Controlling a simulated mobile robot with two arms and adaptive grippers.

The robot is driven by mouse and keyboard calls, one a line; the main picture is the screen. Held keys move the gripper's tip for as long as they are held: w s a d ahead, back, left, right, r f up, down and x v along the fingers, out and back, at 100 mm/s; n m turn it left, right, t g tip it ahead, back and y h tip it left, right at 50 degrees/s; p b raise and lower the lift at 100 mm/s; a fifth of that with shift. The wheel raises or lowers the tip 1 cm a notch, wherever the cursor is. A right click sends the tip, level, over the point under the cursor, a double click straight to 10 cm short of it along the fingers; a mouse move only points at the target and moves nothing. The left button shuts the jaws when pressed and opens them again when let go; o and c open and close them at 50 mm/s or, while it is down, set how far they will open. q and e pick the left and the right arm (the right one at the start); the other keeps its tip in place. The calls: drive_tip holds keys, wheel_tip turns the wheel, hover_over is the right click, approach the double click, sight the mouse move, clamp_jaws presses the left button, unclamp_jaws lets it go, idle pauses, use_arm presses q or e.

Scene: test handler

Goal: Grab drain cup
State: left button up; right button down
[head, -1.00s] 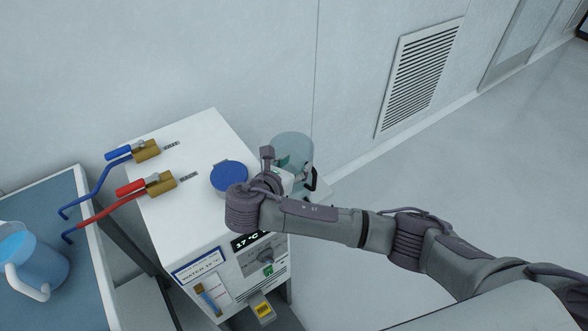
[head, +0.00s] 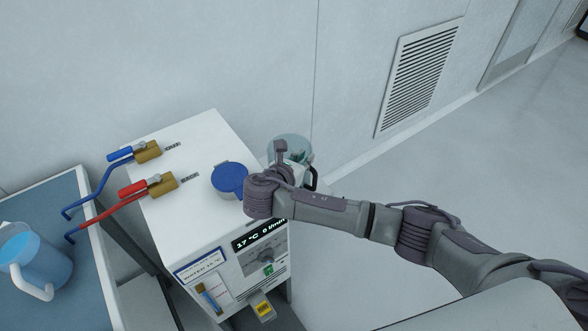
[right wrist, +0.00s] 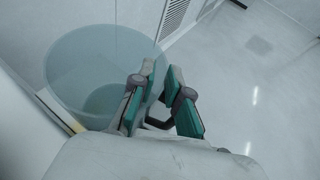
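The drain cup (head: 289,144) is a clear, teal-tinted vessel with a black handle, at the right side of the white machine. It is upright and partly hidden behind my right gripper in the head view. In the right wrist view the cup (right wrist: 92,65) fills the upper left. My right gripper (right wrist: 161,69) has two fingers with green pads and a gap between them. The cup's dark handle (right wrist: 158,123) shows in that gap, lower between the fingers; I cannot tell whether they touch it. My left gripper is not in view.
The white machine (head: 200,225) carries a blue round cap (head: 229,178) and blue and red hose valves. A blue-topped table (head: 62,195) at left holds a blue jug (head: 42,265). The wall is close behind; the floor at right is clear.

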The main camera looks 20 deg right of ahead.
drive_tip(key=shift+s+f, duration=0.2)
drive_tip(key=shift+f, duration=0.2)
